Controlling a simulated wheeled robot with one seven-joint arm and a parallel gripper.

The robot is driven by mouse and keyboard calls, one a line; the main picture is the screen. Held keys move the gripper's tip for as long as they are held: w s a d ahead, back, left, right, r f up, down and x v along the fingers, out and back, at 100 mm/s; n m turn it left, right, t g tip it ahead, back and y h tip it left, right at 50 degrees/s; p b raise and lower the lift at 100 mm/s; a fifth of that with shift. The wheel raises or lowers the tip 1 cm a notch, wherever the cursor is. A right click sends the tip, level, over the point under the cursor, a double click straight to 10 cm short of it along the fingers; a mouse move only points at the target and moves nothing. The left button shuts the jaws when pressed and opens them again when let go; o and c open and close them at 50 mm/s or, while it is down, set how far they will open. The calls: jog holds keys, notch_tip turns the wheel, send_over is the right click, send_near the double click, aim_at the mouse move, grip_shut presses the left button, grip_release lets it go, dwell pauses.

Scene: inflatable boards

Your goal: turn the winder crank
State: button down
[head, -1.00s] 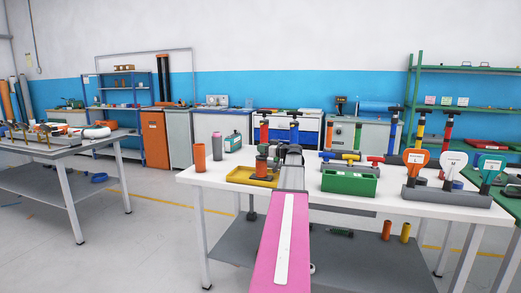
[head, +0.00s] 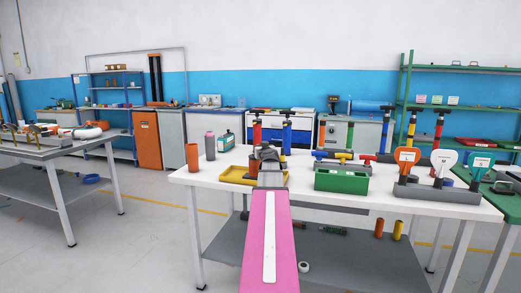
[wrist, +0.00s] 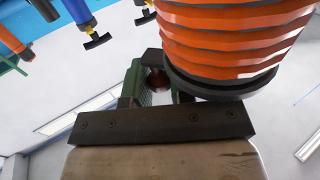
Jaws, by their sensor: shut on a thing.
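My gripper (head: 267,154) is over the front left of the white workbench, at the yellow tray (head: 236,175). In the wrist view it is shut on a dark reddish round knob (wrist: 157,80), which looks like the winder's crank handle; only a small part shows between the fingers. A large orange ribbed coil (wrist: 235,40) with a black rim stands close beside the gripper, at the upper right of the wrist view. In the head view my arm and gripper hide the crank and most of the winder.
A green box (head: 342,182) is to the right, with pump handles behind. A grey holder (head: 437,192) with paddle-shaped tools is at the right end. Bare white bench lies between.

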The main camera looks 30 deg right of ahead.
jog(key=shift+s+m+g+h, duration=0.2)
jog(key=shift+m+g+h, duration=0.2)
jog(key=shift+m+h, duration=0.3)
jog(key=c, duration=1)
grip_release()
jog(key=v, duration=1)
jog(key=shift+s+a, duration=0.25)
jog(key=shift+s, duration=0.05)
